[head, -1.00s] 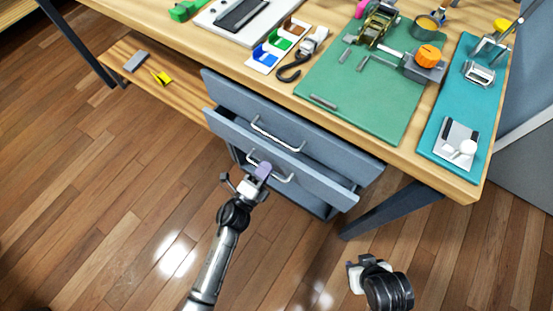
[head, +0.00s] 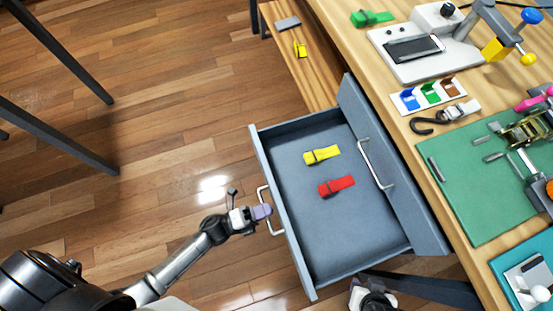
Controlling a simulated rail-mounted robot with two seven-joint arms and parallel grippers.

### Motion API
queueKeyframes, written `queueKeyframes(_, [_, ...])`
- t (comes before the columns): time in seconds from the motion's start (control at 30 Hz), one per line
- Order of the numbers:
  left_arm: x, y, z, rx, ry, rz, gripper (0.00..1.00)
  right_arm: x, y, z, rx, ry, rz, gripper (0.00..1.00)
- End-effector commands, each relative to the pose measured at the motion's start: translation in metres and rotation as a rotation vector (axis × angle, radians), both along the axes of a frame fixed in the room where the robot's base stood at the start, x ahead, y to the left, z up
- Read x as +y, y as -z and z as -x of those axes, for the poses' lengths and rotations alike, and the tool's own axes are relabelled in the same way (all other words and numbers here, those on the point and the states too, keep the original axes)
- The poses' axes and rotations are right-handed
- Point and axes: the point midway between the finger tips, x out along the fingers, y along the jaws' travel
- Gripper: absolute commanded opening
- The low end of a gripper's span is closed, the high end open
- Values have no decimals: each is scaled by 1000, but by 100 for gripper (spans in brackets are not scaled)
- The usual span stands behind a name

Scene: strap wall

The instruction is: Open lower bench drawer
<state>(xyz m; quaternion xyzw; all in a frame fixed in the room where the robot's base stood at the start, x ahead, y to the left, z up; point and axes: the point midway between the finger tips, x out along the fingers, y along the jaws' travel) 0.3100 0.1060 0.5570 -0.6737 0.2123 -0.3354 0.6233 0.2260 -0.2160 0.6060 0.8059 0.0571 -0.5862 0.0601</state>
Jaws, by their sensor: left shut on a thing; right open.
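The lower bench drawer (head: 290,236) is pulled far out from under the bench, and its inside shows. A yellow buckle strap (head: 322,155) and a red buckle strap (head: 337,187) lie apart on its floor. My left gripper (head: 262,212) is shut on the drawer's silver bar handle (head: 266,197) at the front face. The upper drawer (head: 400,190) is shut above it, with its own silver handle (head: 376,165). My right gripper (head: 372,300) is partly in view at the bottom edge, below the drawer's right corner; its fingers are mostly cut off.
The wooden bench top (head: 385,85) carries a white press stand (head: 425,45), a small colored tray (head: 428,94), a black hook (head: 430,122) and a green mat (head: 470,200). A low shelf (head: 305,70) holds a yellow clip.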

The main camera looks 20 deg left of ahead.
Motion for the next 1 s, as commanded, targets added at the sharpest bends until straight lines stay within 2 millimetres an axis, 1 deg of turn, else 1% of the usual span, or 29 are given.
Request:
queueKeyframes(0.03, [6, 0, 5, 3, -3, -2, 0, 0, -3, 0, -1, 0, 0, 43])
queueKeyframes(0.1, [12, 0, 10, 5, -3, -3, 0, 0, -4, 0, -1, 0, 0, 43])
queueKeyframes(0.3, [21, 1, 19, 3, -4, -2, 0, 0, -5, 0, -1, 0, 0, 43])
queueKeyframes(0.77, [23, 1, 21, 3, -4, -2, 0, -3, -5, 0, 0, -6, 9, 43])
queueKeyframes(0.8, [23, 1, 21, 3, -4, -2, 16, -3, -5, 0, 0, -6, 9, 43])
queueKeyframes(1.0, [23, 0, 21, 2, -3, -1, 35, -3, -5, 0, 0, -6, 9, 43])
